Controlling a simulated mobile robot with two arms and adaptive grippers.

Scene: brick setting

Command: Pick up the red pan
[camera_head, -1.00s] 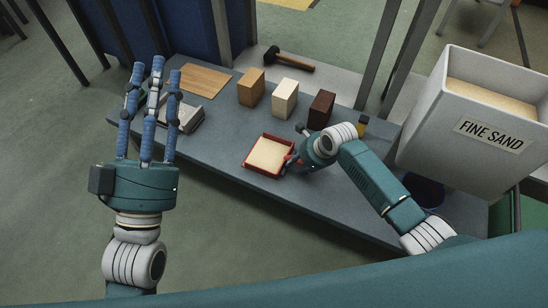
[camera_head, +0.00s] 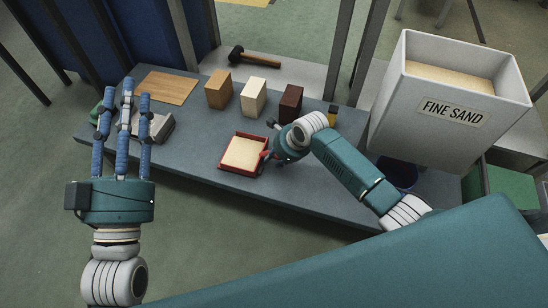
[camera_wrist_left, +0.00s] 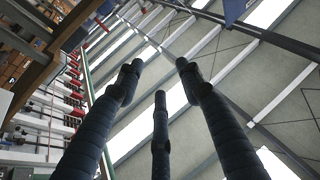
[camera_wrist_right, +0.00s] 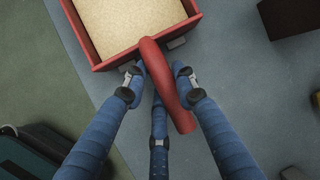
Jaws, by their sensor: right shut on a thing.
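The red pan (camera_head: 232,167) is a shallow square tray filled with pale sand, on the grey bench near its front edge. In the right wrist view the pan's rim (camera_wrist_right: 93,52) shows at the top, with its red handle (camera_wrist_right: 165,85) running down between my fingers. My right gripper (camera_head: 270,154) is at the pan's right side; in its wrist view the gripper (camera_wrist_right: 158,78) is shut on the handle. Whether the pan touches the bench is hard to tell.
Three blocks, tan (camera_head: 218,89), cream (camera_head: 253,98) and dark brown (camera_head: 290,104), stand behind the pan on the bench (camera_head: 195,158). A hammer (camera_head: 255,60) and wooden board (camera_head: 166,88) lie further back. A grey bin marked FINE SAND (camera_head: 425,145) stands at the right.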

